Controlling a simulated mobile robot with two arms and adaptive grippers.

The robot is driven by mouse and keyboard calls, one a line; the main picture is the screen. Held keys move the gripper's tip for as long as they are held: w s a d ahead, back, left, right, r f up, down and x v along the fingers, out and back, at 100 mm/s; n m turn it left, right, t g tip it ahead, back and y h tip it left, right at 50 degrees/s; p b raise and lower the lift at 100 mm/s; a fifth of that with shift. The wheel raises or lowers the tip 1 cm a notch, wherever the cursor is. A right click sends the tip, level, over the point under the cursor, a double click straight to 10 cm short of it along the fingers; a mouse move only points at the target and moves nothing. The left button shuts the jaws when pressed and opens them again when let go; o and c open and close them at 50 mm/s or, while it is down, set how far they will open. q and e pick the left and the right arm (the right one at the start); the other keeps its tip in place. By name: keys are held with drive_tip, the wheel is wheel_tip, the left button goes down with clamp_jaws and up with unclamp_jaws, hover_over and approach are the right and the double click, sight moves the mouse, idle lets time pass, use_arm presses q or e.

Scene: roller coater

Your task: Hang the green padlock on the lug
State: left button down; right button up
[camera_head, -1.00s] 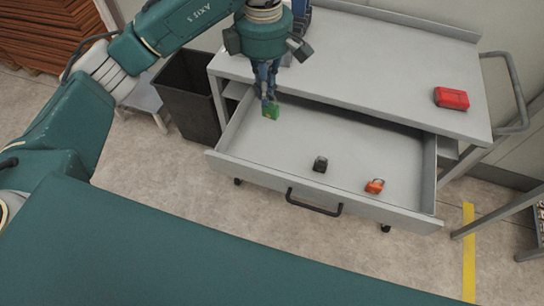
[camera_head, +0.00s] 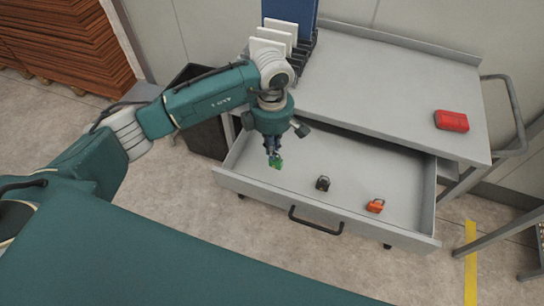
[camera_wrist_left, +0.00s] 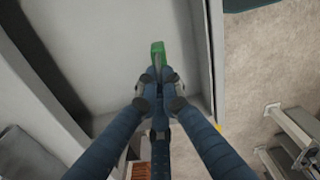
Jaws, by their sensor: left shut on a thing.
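The green padlock (camera_head: 275,162) is held at the fingertips of my left gripper (camera_head: 271,150), over the left part of the open drawer. In the left wrist view the green padlock (camera_wrist_left: 158,50) shows just beyond the closed fingers of my left gripper (camera_wrist_left: 158,80). No lug can be made out in these views. My right gripper is not in view.
The open drawer (camera_head: 345,210) of a grey cart (camera_head: 400,90) holds a black padlock (camera_head: 323,183) and an orange padlock (camera_head: 375,205). A red box (camera_head: 451,120) lies on the cart top. A rack with white and blue panels (camera_head: 290,20) stands at its back left. A dark bin (camera_head: 205,135) is left of the cart.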

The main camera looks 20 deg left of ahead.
sight(272, 162)
use_arm(q)
wheel_tip(272, 162, down, 5)
drive_tip(key=shift+f+p, duration=0.2)
drive_tip(key=shift+p, duration=0.25)
drive_tip(key=shift+f, duration=0.1)
drive_tip(key=shift+f+b, duration=0.25)
drive_tip(key=shift+b, duration=0.1)
drive_tip(key=c, duration=1.9)
unclamp_jaws()
drive_tip(key=shift+c, duration=0.2)
drive_tip(key=shift+r, duration=0.1)
